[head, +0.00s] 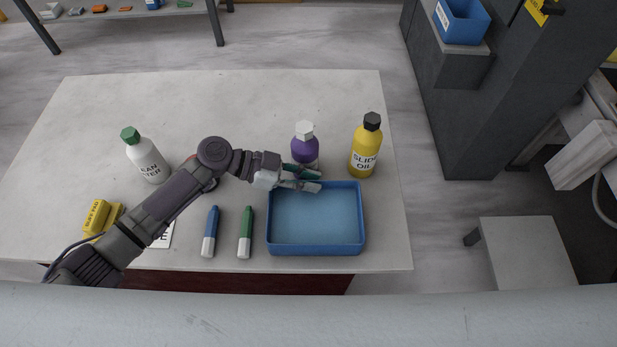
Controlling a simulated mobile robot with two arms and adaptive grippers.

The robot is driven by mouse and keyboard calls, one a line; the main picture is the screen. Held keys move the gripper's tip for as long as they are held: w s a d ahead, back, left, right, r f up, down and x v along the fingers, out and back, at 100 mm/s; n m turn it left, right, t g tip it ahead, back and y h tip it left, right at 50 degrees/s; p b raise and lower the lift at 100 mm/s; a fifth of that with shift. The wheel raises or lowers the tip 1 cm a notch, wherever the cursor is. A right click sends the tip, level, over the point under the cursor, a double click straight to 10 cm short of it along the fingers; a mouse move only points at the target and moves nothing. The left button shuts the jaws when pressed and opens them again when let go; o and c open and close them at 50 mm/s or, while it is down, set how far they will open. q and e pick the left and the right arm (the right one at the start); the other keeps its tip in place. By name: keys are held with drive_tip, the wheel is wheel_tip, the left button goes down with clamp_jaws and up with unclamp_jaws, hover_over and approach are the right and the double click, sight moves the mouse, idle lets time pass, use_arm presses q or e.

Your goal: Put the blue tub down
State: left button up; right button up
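The blue tub (316,250) is a shallow, open, empty rectangular tray at the right front of the stone slab (225,100). It looks level and appears to rest on the slab, close to the front edge. My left gripper (319,181) is at the tub's far rim, left of its middle. Its two fingers are apart with a gap between them, and the nearer finger overlaps the rim in the picture. I cannot tell whether it touches the rim. Nothing shows held between the fingers. My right gripper is not in view.
A purple bottle (304,143) stands just behind my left gripper, and a yellow oil bottle (366,148) behind the tub. A green marker (245,230) and blue marker (211,230) lie left of the tub. A white bottle (147,158) and yellow block (97,217) are farther left.

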use_arm(q)
drive_tip(key=shift+o, duration=0.2)
drive_tip(key=shift+r, duration=0.1)
drive_tip(key=b+v, duration=0.1)
drive_tip(key=v, duration=0.5)
drive_tip(key=shift+a+r+b, duration=0.1)
drive_tip(key=shift+a+b, duration=0.2)
drive_tip(key=shift+a, duration=0.05)
drive_tip(key=shift+a+r, duration=0.25)
drive_tip(key=shift+a, duration=0.1)
drive_tip(key=shift+r, duration=0.1)
